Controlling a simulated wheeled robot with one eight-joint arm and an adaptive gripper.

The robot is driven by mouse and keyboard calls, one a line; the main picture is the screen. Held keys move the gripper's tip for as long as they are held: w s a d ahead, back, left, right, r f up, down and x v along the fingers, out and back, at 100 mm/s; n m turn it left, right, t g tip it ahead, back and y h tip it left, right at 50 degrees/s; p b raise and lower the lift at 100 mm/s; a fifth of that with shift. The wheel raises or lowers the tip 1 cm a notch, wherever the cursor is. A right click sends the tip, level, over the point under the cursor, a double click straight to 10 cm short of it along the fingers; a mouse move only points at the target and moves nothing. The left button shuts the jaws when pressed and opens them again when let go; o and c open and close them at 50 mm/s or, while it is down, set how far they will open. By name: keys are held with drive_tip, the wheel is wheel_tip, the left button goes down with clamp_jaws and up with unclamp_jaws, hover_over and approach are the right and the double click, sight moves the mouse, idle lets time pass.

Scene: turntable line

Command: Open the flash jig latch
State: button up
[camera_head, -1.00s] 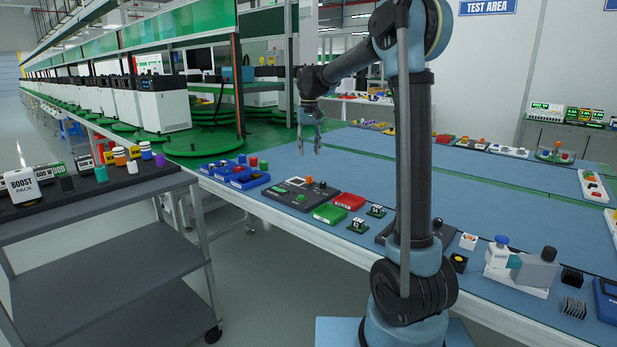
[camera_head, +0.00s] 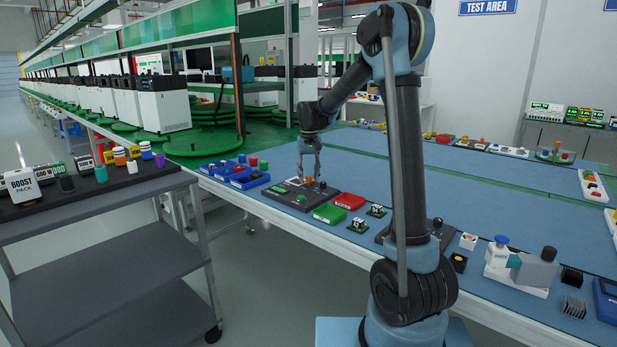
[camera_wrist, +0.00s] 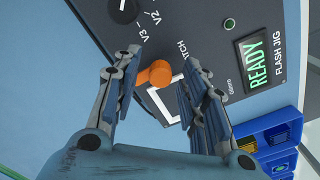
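The flash jig (camera_head: 286,198) is a dark panel on the blue bench. In the wrist view its panel (camera_wrist: 205,40) carries a green READY display (camera_wrist: 256,59) and the words FLASH JIG. An orange latch knob (camera_wrist: 155,74) with a short arm sits beside a white square outline (camera_wrist: 166,100). My gripper (camera_head: 309,181) is low over the jig. In the wrist view my gripper (camera_wrist: 165,75) is open, with the orange knob between its spread fingertips. I cannot tell whether either finger touches the knob.
A black dial (camera_wrist: 124,8) marked V2 and V3 is on the panel. Blue bins (camera_head: 247,180) stand left of the jig; a green box (camera_head: 329,213) and a red box (camera_head: 349,201) stand to its right.

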clamp_jaws()
drive_tip(key=shift+m, duration=0.5)
unclamp_jaws()
wheel_tip(320, 180, up, 12)
idle(0.7)
